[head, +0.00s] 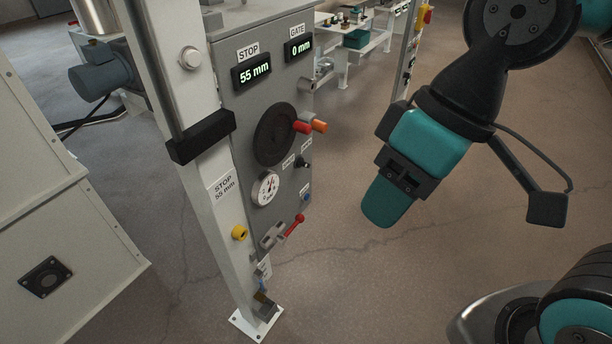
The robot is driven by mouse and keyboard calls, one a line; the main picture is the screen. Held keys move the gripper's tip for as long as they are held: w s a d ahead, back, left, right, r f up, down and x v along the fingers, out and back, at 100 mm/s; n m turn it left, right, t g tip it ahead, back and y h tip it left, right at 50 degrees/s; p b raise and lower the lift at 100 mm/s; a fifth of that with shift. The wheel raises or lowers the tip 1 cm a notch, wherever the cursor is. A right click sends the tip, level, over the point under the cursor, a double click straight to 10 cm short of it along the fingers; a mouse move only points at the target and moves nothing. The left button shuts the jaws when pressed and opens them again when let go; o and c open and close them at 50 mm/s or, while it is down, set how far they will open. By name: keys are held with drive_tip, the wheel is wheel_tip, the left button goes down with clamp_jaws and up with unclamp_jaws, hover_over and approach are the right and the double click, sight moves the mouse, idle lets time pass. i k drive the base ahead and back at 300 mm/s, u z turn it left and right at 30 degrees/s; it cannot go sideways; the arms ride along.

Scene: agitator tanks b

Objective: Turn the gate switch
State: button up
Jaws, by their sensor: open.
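A grey control panel (262,110) stands on a pale post at the middle left. A small black switch knob (302,162) sits low on its right side, with small labels beside it too small to read; I cannot tell for sure that it is the gate switch. A GATE display (299,48) at the panel's top right reads 0 mm. My gripper (384,204), teal and black, hangs to the right of the panel, apart from it and pointing down. It is open and empty; the gap between its fingers is hard to see from here.
A STOP display (254,74) reads 55 mm. Below are a dial gauge (265,188), a red lever (294,224) and a blue button (306,194). Floor right of the panel is clear.

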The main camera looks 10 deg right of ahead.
sight(300, 163)
drive_tip(key=k, duration=0.3)
drive_tip(key=z, duration=0.9)
drive_tip(key=i, duration=0.65)
drive_tip(key=u, duration=1.7)
